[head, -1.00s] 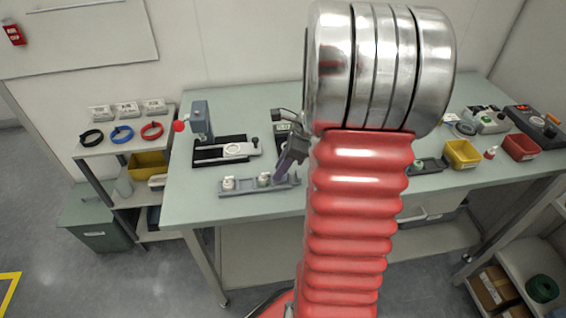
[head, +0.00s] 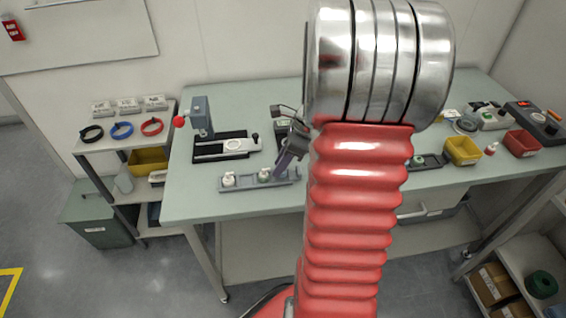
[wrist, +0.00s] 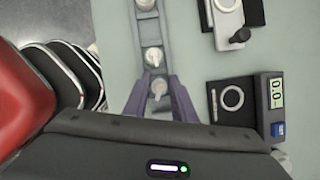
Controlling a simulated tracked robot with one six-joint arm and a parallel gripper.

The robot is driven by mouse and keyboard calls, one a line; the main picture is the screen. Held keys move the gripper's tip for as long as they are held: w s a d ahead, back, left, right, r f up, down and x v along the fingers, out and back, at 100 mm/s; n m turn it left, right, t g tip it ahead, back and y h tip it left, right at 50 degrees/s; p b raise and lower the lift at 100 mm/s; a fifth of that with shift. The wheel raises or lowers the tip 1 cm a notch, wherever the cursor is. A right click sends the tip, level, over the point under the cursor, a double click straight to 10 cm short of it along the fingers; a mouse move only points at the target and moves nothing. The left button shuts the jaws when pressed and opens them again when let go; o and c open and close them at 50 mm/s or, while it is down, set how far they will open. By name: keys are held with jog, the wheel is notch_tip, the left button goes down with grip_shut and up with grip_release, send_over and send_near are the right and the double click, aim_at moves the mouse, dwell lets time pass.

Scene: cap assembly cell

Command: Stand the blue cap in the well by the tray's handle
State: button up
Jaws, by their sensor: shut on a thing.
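The grey tray (head: 245,187) lies along the front of the bench. A white-looking cap (head: 228,179) stands near its left end and a greenish one (head: 264,175) stands further right. My gripper (head: 277,174) reaches down at the tray's right part. In the wrist view my gripper (wrist: 160,78) is shut on a pale-looking piece (wrist: 158,89), over or in the tray (wrist: 164,22). Its blue colour does not show, and I cannot tell whether it touches the tray. Two other caps stand further up the tray, the nearer one (wrist: 153,56) just beyond my fingertips. The tray's handle is not clearly visible.
A press (head: 202,120) with a black base stands behind the tray. In the wrist view a device with a display (wrist: 270,95) stands to the right. A yellow bin (head: 462,151) and a red bin (head: 521,144) are at the right. My arm hides the bench's middle.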

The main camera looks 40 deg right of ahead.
jog(key=shift+f, duration=0.15)
jog(key=shift+f, duration=0.25)
jog(key=shift+f, duration=0.15)
dwell(0.6)
jog(key=o, duration=0.8)
